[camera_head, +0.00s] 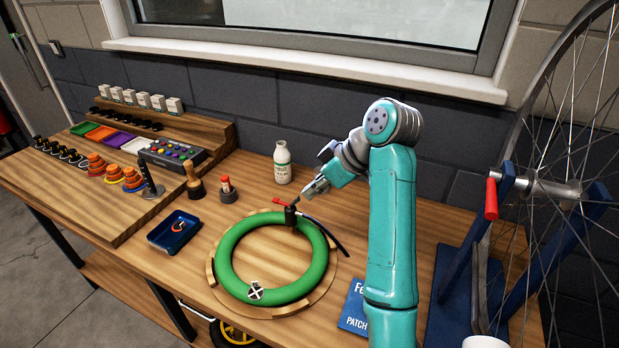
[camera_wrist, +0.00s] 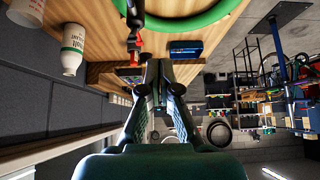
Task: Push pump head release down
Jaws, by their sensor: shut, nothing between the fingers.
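The pump head (camera_head: 290,216) is a small black piece on the far side of the green inner tube (camera_head: 228,258), with a black hose running off to the right. Its red release lever (camera_head: 280,201) sticks out to the left from its top; I cannot tell its exact angle. In the wrist view the black pump head (camera_wrist: 133,14) and red lever (camera_wrist: 134,43) show left of the fingers. My gripper (camera_head: 305,194) is shut and empty, just right of and slightly above the pump head. The fingertips (camera_wrist: 163,68) look apart from the lever, though the gap is hard to judge.
A white bottle (camera_head: 282,163) stands behind the tube, near the wall. A blue patch box (camera_head: 355,308) and a wheel in a blue stand (camera_head: 465,270) are at the right.

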